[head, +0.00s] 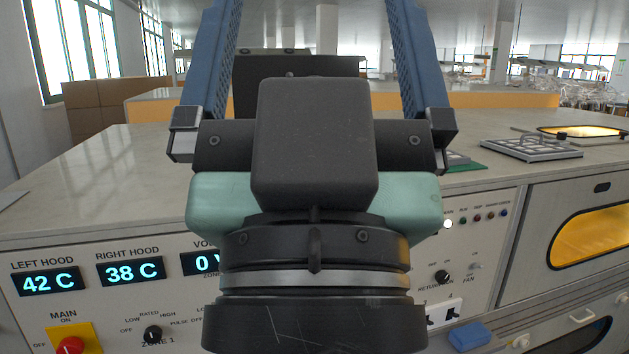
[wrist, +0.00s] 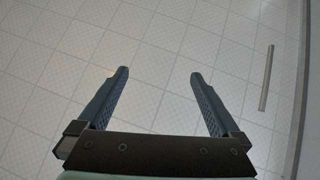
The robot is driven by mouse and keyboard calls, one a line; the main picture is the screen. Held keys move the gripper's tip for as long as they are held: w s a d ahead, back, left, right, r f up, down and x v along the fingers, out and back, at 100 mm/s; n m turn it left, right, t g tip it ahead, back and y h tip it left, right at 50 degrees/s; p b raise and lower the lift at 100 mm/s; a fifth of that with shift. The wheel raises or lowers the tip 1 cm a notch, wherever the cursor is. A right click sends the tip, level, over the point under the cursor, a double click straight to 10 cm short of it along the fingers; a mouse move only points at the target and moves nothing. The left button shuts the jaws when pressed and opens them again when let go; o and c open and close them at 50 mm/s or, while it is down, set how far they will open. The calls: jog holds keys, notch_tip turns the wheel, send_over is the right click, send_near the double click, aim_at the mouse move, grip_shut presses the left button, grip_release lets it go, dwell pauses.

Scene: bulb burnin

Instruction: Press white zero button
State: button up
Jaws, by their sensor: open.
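My gripper (wrist: 159,73) is open and empty, its two blue fingers spread wide in the wrist view. In the head view my gripper (head: 316,10) points up and away, in front of the control panel (head: 493,245), and its body hides the panel's middle. A small white round spot (head: 448,224) shows on the panel just right of my gripper's body, beside a row of small coloured lights. It may be the white button, but its label is too small to read. No button shows in the wrist view.
The panel has lit displays reading 42 C (head: 48,281) and 38 C (head: 131,270), a red main knob (head: 70,345) and black knobs. The worktop (head: 90,190) holds a metal frame (head: 530,149) at right. The wrist view shows a pale tiled surface (wrist: 160,30).

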notch_tip(320, 180, up, 11)
jog(key=p, duration=0.8)
jog(key=shift+f, duration=0.2)
